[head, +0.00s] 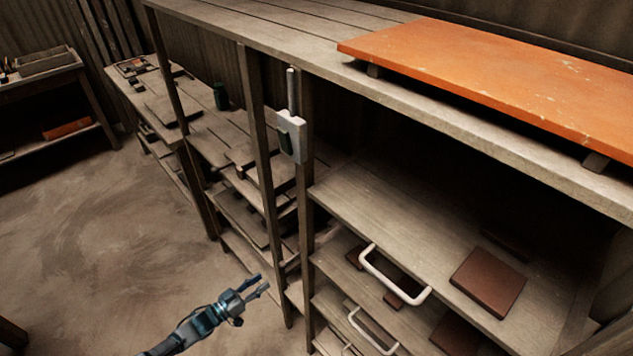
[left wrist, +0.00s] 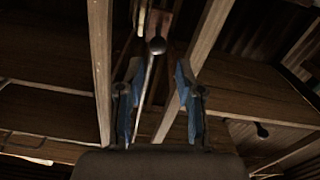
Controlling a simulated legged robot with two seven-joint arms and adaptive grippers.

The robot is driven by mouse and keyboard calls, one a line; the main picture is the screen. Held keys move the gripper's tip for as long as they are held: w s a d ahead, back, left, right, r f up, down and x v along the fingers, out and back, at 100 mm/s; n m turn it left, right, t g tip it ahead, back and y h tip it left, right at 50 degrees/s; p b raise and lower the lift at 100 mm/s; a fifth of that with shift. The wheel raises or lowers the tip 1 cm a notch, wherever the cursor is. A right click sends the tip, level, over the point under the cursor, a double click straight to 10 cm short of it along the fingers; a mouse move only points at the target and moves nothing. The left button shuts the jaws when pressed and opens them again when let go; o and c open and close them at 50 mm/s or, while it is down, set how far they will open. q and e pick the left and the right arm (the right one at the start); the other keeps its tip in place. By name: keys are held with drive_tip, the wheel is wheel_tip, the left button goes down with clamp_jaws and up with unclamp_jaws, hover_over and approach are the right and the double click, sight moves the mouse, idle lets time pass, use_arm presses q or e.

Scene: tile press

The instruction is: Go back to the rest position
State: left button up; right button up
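My left gripper (head: 256,287) is low in the head view, in front of the wooden shelving and above the floor. Its two fingers are apart with nothing between them. In the left wrist view the blue fingers (left wrist: 160,98) are also spread, with shelf posts and a rod with a dark round knob (left wrist: 157,45) beyond them. A grey lever box (head: 291,136) with an upright handle is fixed to a shelf post, above and apart from the gripper. My right gripper is in neither view.
The shelving (head: 345,205) fills the right side. An orange slab (head: 500,75) lies on top. A side table (head: 45,85) stands at the far left. The floor (head: 100,220) at left is clear.

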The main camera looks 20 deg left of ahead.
use_arm(q)
drive_tip(key=s+d+f+n+g+y+p, duration=0.1)
drive_tip(key=s+d+f+g+y+p, duration=0.25)
drive_tip(key=f, duration=0.55)
drive_tip(key=s+d+f+g+y+p, duration=0.1)
drive_tip(key=s+d+f+g+y, duration=0.25)
drive_tip(key=s+f, duration=0.45)
drive_tip(key=s+d+f+g+p, duration=0.1)
drive_tip(key=s+d+f+g, duration=0.1)
drive_tip(key=s+d, duration=0.2)
drive_tip(key=s+d+f+g+p, duration=0.1)
drive_tip(key=s+d+f+g, duration=0.2)
drive_tip(key=s, duration=0.5)
drive_tip(key=s+d+f+m+g+p, duration=0.1)
drive_tip(key=s+d+f+g, duration=0.2)
drive_tip(key=s+d, duration=0.2)
drive_tip(key=shift+s+f, duration=0.25)
drive_tip(key=shift+s, duration=0.45)
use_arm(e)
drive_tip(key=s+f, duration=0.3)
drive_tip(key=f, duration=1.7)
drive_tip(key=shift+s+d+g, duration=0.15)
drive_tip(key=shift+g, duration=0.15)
use_arm(q)
drive_tip(key=shift+d, duration=0.1)
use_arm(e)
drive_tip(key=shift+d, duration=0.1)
